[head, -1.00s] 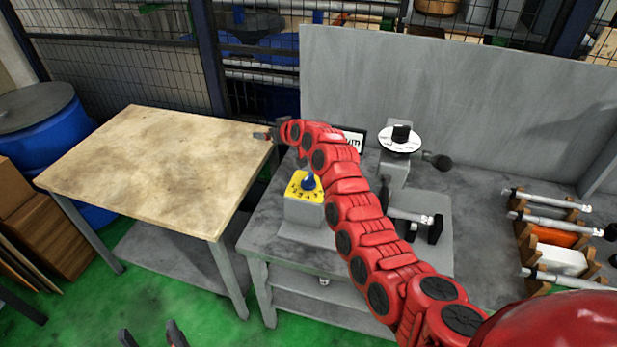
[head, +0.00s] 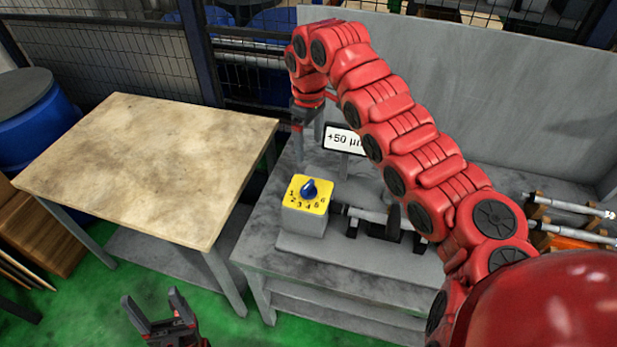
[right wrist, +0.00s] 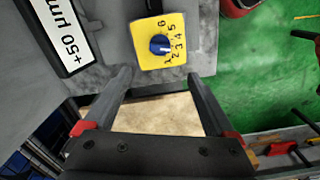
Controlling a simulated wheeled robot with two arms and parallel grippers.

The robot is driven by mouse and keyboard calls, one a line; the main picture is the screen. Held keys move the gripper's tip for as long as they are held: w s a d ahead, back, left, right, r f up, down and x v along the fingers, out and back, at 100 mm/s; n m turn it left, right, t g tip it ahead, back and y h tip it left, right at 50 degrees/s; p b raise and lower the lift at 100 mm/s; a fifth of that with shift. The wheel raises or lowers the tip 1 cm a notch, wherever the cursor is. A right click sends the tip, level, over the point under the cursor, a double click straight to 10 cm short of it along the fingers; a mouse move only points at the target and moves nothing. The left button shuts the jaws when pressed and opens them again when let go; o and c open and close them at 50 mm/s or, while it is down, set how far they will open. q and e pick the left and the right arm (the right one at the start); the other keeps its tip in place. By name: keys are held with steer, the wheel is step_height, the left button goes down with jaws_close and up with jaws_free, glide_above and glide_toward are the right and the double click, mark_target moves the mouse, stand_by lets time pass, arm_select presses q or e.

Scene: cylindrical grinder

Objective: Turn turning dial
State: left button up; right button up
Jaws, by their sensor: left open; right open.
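The turning dial is a blue knob (head: 310,188) on a yellow plate numbered 1 to 6, on top of a grey box (head: 303,221). In the right wrist view the dial (right wrist: 160,44) shows just past the fingertips, roughly centred between them. Which number it points to I cannot tell. My right gripper (head: 308,128) is open and empty, hanging fingers down above and behind the dial, apart from it. It also shows in the right wrist view (right wrist: 160,76). My left gripper (head: 152,303) is open and empty, low at the front left, away from the dial.
A display sign (head: 343,139) reading "+50 µm" stands behind the dial, close to my right gripper. A spindle with a shaft (head: 365,214) lies right of the dial. A wooden-topped table (head: 150,165) is at left. Green floor (head: 225,305) is clear in front.

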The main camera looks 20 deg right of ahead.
mark_target(309, 184)
step_height(309, 184, down, 15)
steer(key=p, duration=0.5)
steer(key=shift+a, duration=0.1)
steer(key=shift+f, duration=0.65)
steer(key=c, duration=1.3)
